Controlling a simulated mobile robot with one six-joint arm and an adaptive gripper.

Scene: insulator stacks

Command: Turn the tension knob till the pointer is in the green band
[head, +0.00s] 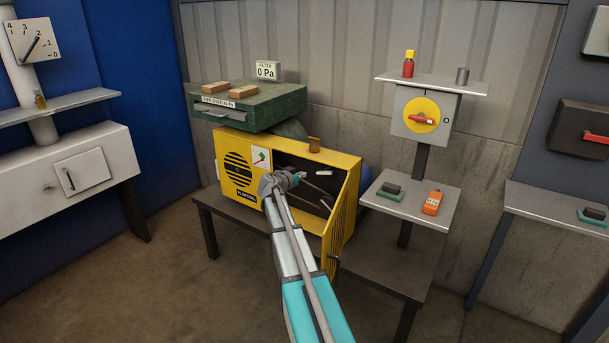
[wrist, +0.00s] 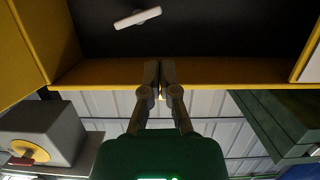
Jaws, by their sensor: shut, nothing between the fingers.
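The yellow machine (head: 228,190) stands on a dark table with its right-hand door (head: 343,215) swung open. A small white plate (head: 256,163) with a green mark is on its front, perhaps the tension gauge; its pointer is too small to read. A white bar-shaped piece (head: 323,172), perhaps the knob, is in the dark interior. It also shows in the wrist view (wrist: 138,18), slightly tilted and apart from the fingers. My gripper (head: 300,176) is at the machine's opening. In the wrist view its fingers (wrist: 160,70) are shut together and empty.
A green filter box (head: 250,112) with two wooden blocks sits above the machine, and a small brown jar (head: 314,144) stands on its top. To the right are a grey switch box (head: 410,133) and a shelf (head: 400,203) holding an orange meter (head: 432,202).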

